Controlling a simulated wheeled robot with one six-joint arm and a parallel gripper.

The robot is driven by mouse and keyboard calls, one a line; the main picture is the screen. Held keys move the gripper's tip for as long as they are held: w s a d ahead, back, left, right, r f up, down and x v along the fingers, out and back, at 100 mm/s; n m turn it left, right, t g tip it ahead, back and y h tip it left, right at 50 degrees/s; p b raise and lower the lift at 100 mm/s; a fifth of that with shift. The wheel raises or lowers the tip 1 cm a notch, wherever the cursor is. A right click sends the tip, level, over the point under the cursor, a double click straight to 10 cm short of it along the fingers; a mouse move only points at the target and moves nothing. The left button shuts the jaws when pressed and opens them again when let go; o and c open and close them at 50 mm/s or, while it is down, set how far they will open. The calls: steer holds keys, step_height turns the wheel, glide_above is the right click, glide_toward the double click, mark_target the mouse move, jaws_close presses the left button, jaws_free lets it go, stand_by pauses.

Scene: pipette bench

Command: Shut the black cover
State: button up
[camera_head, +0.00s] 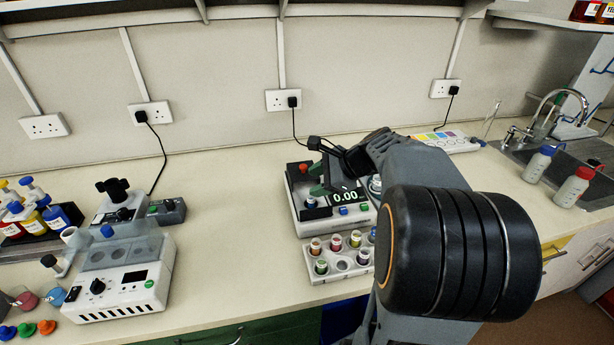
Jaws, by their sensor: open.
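A white bench instrument (312,228) stands in the middle of the bench, with a red knob, a blue knob and a display reading 0.00. A dark panel (296,184) shows on its left part. Which dark part is the black cover, and how far it is open, I cannot tell, because my arm hides much of the instrument. My gripper (325,172) is open over the instrument, close to its dark parts. I cannot tell whether it touches them.
A rack of coloured-cap vials (340,268) stands directly in front of the instrument. To the left are a white device with a black knob (125,290) and bottles (40,212). A sink (520,150) and two wash bottles are at right. Bench between left device and instrument is clear.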

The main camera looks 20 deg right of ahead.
mark_target(304, 166)
steer(key=w+d+f+m+t+b, duration=0.2)
steer(key=w+d+m+t, duration=0.25)
steer(key=d+m, duration=0.5)
steer(key=shift+n, duration=0.45)
steer(key=x, duration=0.8)
steer(key=p+x, duration=0.1)
steer(key=x, duration=0.3)
steer(key=shift+w+r, duration=0.2)
steer(key=shift+w, duration=0.25)
jaws_close()
